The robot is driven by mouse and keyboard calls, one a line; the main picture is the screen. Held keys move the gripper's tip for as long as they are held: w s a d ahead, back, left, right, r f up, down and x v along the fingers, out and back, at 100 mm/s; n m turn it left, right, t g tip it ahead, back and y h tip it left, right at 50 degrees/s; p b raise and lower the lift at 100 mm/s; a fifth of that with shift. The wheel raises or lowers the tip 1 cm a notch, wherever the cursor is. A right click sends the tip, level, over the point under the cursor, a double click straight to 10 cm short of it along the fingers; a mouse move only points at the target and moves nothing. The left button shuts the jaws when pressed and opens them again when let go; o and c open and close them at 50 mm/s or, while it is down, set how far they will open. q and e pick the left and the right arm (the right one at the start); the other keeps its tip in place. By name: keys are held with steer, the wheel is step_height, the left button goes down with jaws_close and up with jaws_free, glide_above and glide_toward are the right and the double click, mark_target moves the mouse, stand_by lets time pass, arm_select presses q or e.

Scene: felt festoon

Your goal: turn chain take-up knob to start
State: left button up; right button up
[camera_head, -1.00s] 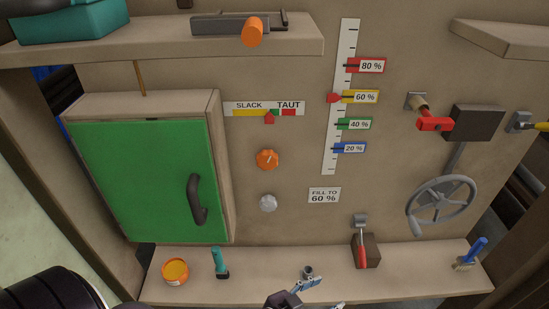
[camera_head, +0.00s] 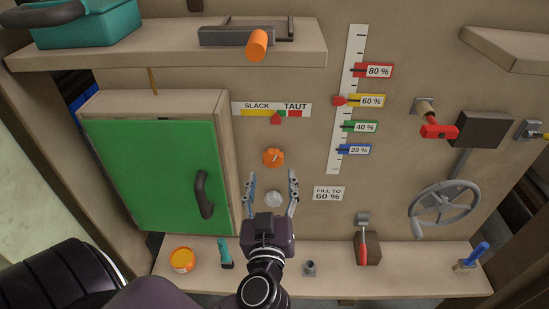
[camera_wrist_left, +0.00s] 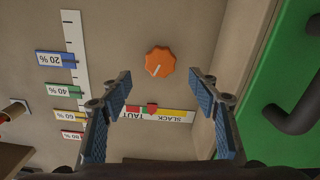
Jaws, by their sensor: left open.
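The orange knob (camera_head: 273,157) with a pale pointer line sits on the upright panel, below the SLACK–TAUT scale (camera_head: 252,107). The scale's red marker (camera_head: 276,119) stands near the green band. My right gripper is not in view.
A green cabinet door (camera_head: 150,175) with a dark handle (camera_head: 204,195) stands left of the gripper. A shelf (camera_head: 180,67) is above. The ledge below holds an orange pot (camera_head: 181,260) and a red-handled lever (camera_head: 364,250). A handwheel (camera_head: 443,209) is at right.

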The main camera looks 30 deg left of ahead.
mark_target(272, 160)
arm_select(q)
steer(key=p+x, duration=0.1)
steer(key=x, duration=0.6)
steer(key=shift+w+a+p, duration=0.1)
steer(key=shift+w+p, duration=0.05)
steer(key=shift+p, duration=0.25)
steer(key=shift+c, duration=0.3)
steer(key=c, duration=1.1)
